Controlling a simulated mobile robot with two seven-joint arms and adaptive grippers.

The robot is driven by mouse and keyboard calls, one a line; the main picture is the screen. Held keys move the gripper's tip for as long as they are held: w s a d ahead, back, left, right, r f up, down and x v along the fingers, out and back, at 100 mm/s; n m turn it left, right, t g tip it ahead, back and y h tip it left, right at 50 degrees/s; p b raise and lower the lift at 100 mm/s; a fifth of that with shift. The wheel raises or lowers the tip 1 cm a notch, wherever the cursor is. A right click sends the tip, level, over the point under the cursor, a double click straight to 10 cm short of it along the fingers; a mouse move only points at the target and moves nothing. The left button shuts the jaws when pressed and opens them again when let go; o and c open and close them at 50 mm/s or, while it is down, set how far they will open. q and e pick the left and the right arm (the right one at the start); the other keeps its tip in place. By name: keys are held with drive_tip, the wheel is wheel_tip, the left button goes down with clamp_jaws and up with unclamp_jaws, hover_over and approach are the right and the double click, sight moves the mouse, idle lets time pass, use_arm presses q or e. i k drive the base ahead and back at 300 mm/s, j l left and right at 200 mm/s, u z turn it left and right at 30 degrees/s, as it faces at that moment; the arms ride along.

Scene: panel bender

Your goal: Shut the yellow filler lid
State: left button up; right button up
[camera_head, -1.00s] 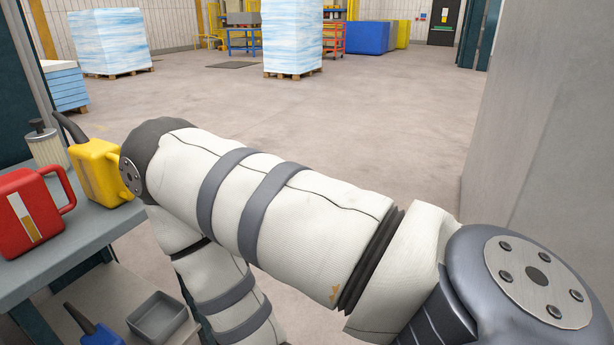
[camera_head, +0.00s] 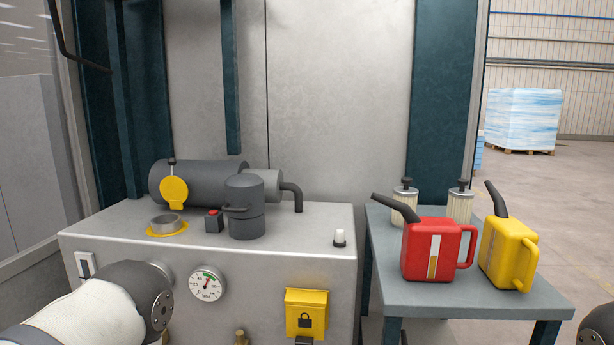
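The yellow filler lid (camera_head: 174,192) stands upright, swung open, behind the filler neck (camera_head: 167,222) on top of the grey tank (camera_head: 290,240). The neck is an open metal ring with a yellow collar around its base. A white-sleeved arm of mine comes in at the lower left, in front of the tank's front face. Neither gripper shows in the head view. A dark joint of my other arm shows at the lower right edge.
A dark motor cylinder (camera_head: 205,182) and a filter pot (camera_head: 245,208) stand near the neck. A gauge (camera_head: 207,284) and yellow lock box (camera_head: 306,312) are on the tank's front. A side table (camera_head: 470,292) holds a red can (camera_head: 434,250), a yellow can (camera_head: 508,253) and filters.

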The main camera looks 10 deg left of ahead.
sight(174, 189)
drive_tip(key=i+j, duration=0.1)
drive_tip(key=j, duration=1.2)
drive_tip(key=i+u, duration=0.05)
